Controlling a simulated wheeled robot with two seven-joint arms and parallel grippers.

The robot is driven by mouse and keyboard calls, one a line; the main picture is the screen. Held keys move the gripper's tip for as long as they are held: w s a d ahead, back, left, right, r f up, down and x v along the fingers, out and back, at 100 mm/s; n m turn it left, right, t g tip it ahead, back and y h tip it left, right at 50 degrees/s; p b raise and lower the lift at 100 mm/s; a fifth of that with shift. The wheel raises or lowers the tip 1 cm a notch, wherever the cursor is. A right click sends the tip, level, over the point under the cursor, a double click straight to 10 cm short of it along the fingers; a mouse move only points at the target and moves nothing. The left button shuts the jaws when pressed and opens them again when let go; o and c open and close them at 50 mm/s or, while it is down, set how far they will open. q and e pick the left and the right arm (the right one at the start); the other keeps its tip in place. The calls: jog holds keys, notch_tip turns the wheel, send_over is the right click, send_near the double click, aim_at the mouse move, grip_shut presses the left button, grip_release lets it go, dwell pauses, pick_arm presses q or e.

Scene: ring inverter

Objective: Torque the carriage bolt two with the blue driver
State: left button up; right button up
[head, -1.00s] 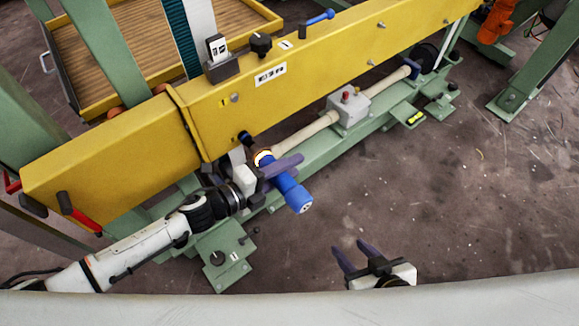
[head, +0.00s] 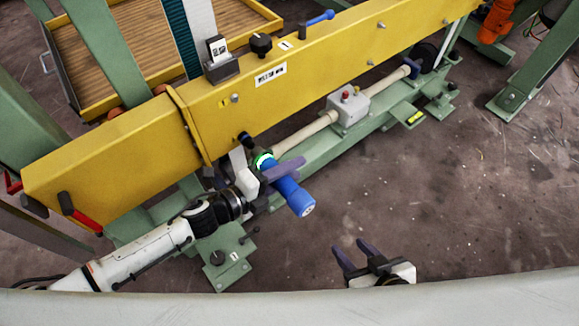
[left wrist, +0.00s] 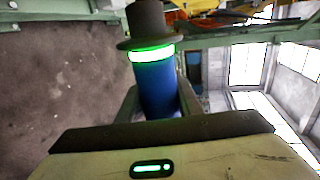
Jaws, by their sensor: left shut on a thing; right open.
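The blue driver (head: 293,191) is held by my left gripper (head: 274,176) in the head view, at the front of the yellow beam (head: 255,85). Its ring light is green. The left wrist view shows the blue driver body (left wrist: 157,90) between my fingers, with the lit green ring and a dark collar and nose above it. The driver's nose points toward the beam's lower front face, near a dark bolt-like part (head: 245,138); whether they touch I cannot tell. The number on that bolt cannot be read. My right gripper (head: 355,254) is open and empty above the floor.
A pale shaft with a grey button box (head: 348,108) runs below the beam on a green base (head: 313,150). Another blue-handled tool (head: 321,17) lies on top of the beam. A red-handled lever (head: 82,217) sticks out at left.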

aim_at(299, 200)
pick_arm(q)
jog(key=shift+s+d+r+p, duration=0.2)
jog(key=shift+s+d+p, duration=0.1)
jog(key=shift+s+d, duration=1.1)
jog(key=shift+s+a, duration=0.1)
jog(key=shift+s, duration=0.05)
